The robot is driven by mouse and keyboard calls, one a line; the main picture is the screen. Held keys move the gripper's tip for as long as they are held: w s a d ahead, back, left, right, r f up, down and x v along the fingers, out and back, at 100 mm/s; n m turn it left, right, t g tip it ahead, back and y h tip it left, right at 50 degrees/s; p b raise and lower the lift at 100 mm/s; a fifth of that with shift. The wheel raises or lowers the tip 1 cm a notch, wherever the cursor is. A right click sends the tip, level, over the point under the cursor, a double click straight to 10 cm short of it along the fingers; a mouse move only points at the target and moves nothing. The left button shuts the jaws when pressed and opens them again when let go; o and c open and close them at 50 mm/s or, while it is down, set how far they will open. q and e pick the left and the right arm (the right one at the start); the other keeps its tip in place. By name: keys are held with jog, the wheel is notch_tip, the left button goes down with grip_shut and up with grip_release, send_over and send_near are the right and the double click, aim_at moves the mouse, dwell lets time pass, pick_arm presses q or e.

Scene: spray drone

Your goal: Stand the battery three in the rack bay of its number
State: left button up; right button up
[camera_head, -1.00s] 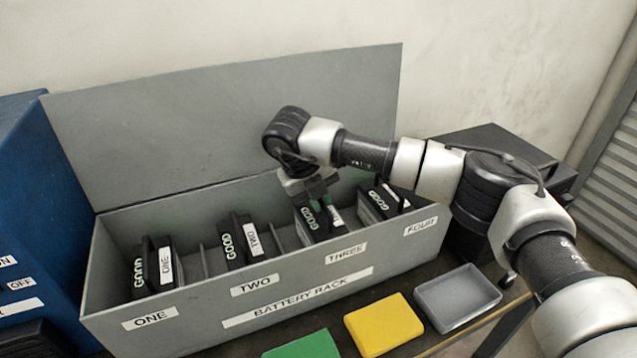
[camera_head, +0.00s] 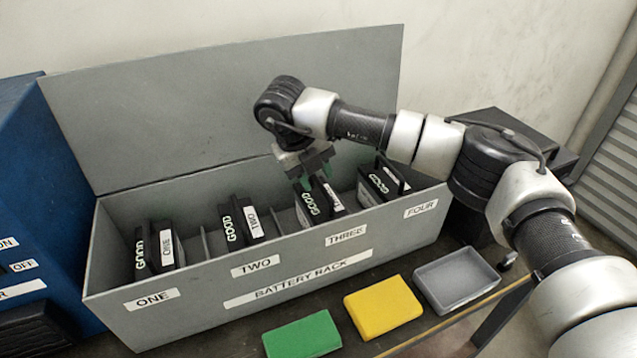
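The grey battery rack (camera_head: 200,282) has bays labelled ONE, TWO, THREE and FOUR. Battery three (camera_head: 311,206), a dark block marked GOOD with a white label, stands slightly tilted in the bay behind the THREE label (camera_head: 345,235). Its number is partly hidden. My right gripper (camera_head: 312,176) is just above its top edge, with its dark fingers apart and seemingly off the battery. My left gripper is out of view.
Other batteries stand in bay one (camera_head: 140,250), bay two (camera_head: 230,224) and bay four (camera_head: 378,183). The rack's raised lid (camera_head: 220,110) is behind. Green (camera_head: 302,336), yellow (camera_head: 383,307) and grey (camera_head: 457,281) trays lie in front. A blue box (camera_head: 50,180) stands left.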

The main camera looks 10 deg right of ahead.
jog(key=v, duration=0.9)
jog(key=shift+b, duration=0.35)
dwell(0.6)
